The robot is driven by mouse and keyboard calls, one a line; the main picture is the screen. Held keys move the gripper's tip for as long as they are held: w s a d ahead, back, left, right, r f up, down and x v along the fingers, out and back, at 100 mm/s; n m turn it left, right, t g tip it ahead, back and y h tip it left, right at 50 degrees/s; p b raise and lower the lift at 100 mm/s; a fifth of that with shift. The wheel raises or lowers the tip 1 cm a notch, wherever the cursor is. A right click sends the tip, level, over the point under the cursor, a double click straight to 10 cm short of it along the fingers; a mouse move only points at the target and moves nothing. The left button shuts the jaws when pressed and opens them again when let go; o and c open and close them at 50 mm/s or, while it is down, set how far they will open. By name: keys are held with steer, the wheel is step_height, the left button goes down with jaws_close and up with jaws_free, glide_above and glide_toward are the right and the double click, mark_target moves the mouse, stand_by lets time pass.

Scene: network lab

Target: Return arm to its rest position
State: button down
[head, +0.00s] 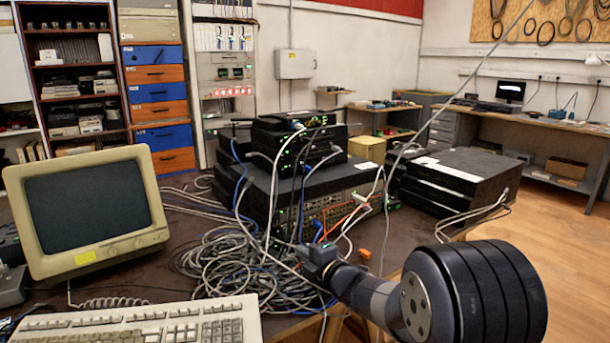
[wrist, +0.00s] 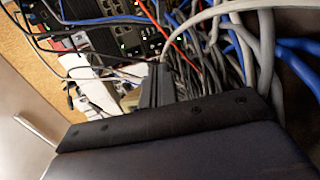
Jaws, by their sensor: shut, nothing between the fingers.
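My arm reaches in from the lower right of the head view, over the front edge of the table (head: 150,277). Its end, my gripper (head: 318,254), is at the tangle of grey and blue cables (head: 228,262), in front of the stacked network gear (head: 325,190). In the wrist view my gripper (wrist: 158,78) has its dark fingers together, with nothing seen between them. Grey, blue and red cables (wrist: 235,40) pass close beside and beyond the fingers. Ports of the network gear (wrist: 125,40) show behind them. I cannot tell whether any cable touches the fingers.
A beige monitor (head: 85,210) and a keyboard (head: 150,322) stand at the left. Flat black units (head: 460,178) are stacked at the right. A small orange piece (head: 364,254) lies near my gripper. Open wooden floor (head: 570,230) shows at the right.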

steer(key=shift+v, duration=2.2)
steer(key=x, duration=0.3)
steer(key=b+x, duration=0.1)
steer(key=x, duration=0.2)
steer(key=f+x, duration=0.1)
steer(key=x, duration=0.2)
steer(key=shift+b, duration=0.35)
steer(key=shift+s+d+b, duration=0.1)
steer(key=shift+d+b, duration=0.05)
steer(key=shift+b, duration=1.15)
